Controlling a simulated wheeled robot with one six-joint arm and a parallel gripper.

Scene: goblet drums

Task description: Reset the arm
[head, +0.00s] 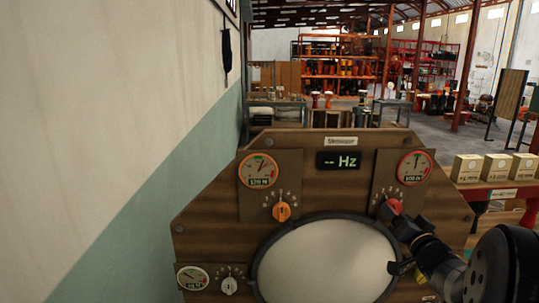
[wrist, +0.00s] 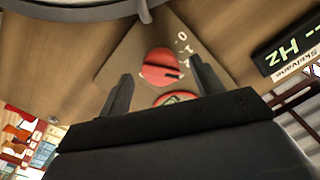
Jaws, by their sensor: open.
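My gripper (wrist: 160,90) is open in the wrist view, with its two dark fingers apart on either side of a red knob (wrist: 160,68). The fingers look clear of the knob; the exact gap in depth is hard to tell. In the head view my arm reaches in from the lower right, and its end (head: 397,218) partly covers the red knob (head: 391,208) on the wooden panel (head: 330,198). A red-rimmed gauge (head: 415,168) sits above that knob, and part of it shows in the wrist view (wrist: 176,98).
The panel also carries an orange knob (head: 281,211), a white knob (head: 229,285), a "Hz" display (head: 339,161) and a large pale drumhead (head: 325,265). A wall (head: 110,130) stands close on the left. Small boxes (head: 468,167) sit on a red table at right.

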